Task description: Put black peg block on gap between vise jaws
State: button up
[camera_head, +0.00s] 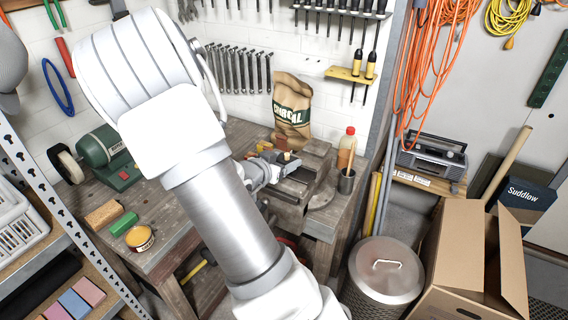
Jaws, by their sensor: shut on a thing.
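The vise (298,187) is a dark grey metal one at the right end of the wooden workbench. My gripper (272,166) is at the left side of the vise, partly hidden behind my own white and silver arm. It is shut on a small dark piece, which I take for the black peg block (276,156), seen small among tan and brown pieces. The gap between the vise jaws is not clear from here. I cannot tell whether the block touches the jaws.
A charcoal bag (291,112) stands behind the vise. A dark cup (346,181) and a red-capped bottle (346,147) are to its right.

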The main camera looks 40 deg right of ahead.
jog(key=shift+f, duration=0.3)
jog(key=shift+f, duration=0.15)
jog(key=o, duration=1.4)
